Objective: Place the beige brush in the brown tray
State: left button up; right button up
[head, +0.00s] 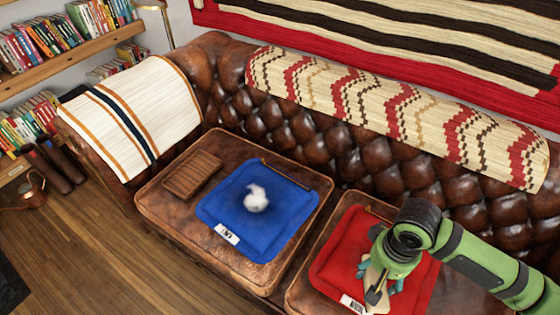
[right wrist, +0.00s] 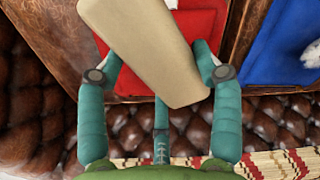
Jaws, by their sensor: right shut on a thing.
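The beige brush (right wrist: 150,45) is between the teal fingers of my right gripper (right wrist: 158,78) in the right wrist view. Its broad, flat beige side fills the upper middle. In the head view my right gripper (head: 380,284) points down over the red cloth (head: 338,250) at lower right, and only a small part of the brush shows under it. I cannot tell how far the brush is above the cloth. The brown tray (head: 193,176), flat and slatted, lies on the left seat cushion, left of the blue cloth, and looks empty. My left gripper is not in view.
A blue cloth (head: 220,207) with a fluffy white thing (head: 256,199) on it lies between the brown tray and the red cloth. The tufted leather sofa back (head: 300,135) rises behind. A striped throw (head: 135,115) covers the left armrest.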

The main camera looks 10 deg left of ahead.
aim_at(194, 174)
jog(key=i+j, duration=0.15)
jog(key=j, duration=0.35)
jog(key=i+j+z, duration=0.1)
jog(key=j, duration=0.4)
jog(key=i+j, duration=0.2)
jog(key=j, duration=0.35)
jog(key=i+j+z, duration=0.1)
jog(key=j, duration=0.4)
jog(key=i+j, duration=0.15)
jog(key=j, duration=0.4)
jog(key=i+j+z, duration=0.1)
jog(key=j, duration=0.4)
jog(key=i+j, duration=0.1)
jog(key=j, duration=0.45)
jog(key=i+j, duration=0.1)
jog(key=j, duration=0.45)
jog(key=z, duration=0.05)
